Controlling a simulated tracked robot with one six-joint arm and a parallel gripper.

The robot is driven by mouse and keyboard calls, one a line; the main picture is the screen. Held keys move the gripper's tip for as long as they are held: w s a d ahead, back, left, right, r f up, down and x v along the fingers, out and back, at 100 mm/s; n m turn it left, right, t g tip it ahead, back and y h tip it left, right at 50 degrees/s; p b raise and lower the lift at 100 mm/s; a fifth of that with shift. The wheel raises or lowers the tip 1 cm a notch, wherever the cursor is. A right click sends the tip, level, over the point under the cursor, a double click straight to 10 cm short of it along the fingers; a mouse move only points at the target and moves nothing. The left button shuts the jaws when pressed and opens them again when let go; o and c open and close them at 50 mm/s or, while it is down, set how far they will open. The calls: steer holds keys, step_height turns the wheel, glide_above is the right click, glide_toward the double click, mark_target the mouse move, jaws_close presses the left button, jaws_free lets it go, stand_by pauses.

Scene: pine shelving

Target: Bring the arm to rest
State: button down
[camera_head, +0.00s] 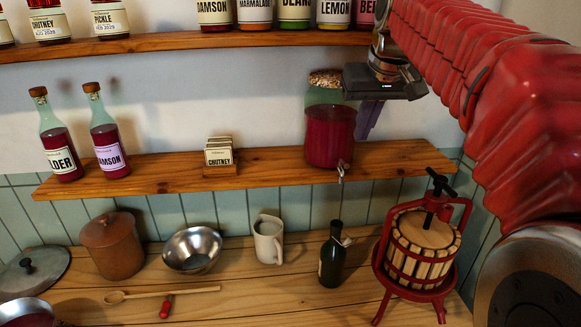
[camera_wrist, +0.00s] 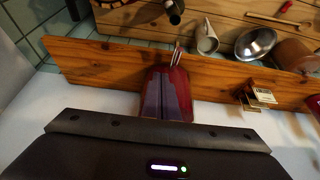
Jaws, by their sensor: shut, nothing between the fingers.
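My red sleeved arm (camera_head: 480,80) reaches in from the right of the head view. My gripper (camera_head: 367,122) is at its end, beneath a dark wrist body, with its purple fingers pointing down. The fingers are shut and hold nothing. They show just right of the large jar of dark red liquid (camera_head: 329,137) on the lower shelf (camera_head: 280,172). In the wrist view my gripper (camera_wrist: 167,92) overlaps the jar (camera_wrist: 185,93); whether they touch I cannot tell.
Labelled jars stand on the upper shelf (camera_head: 150,42), close to my wrist. Two bottles (camera_head: 108,137) and a card holder (camera_head: 220,154) stand on the lower shelf. Below are a pot (camera_head: 112,247), bowl (camera_head: 192,250), mug (camera_head: 268,240), dark bottle (camera_head: 332,258) and red fruit press (camera_head: 420,246).

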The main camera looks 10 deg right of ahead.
steer(key=s+a+f, duration=0.3)
steer(key=s+f, duration=0.8)
steer(key=s, duration=0.1)
steer(key=s+a+f, duration=0.3)
steer(key=s+f, duration=0.8)
steer(key=s, duration=0.2)
steer(key=shift+a, duration=0.35)
steer(key=shift+f, duration=0.1)
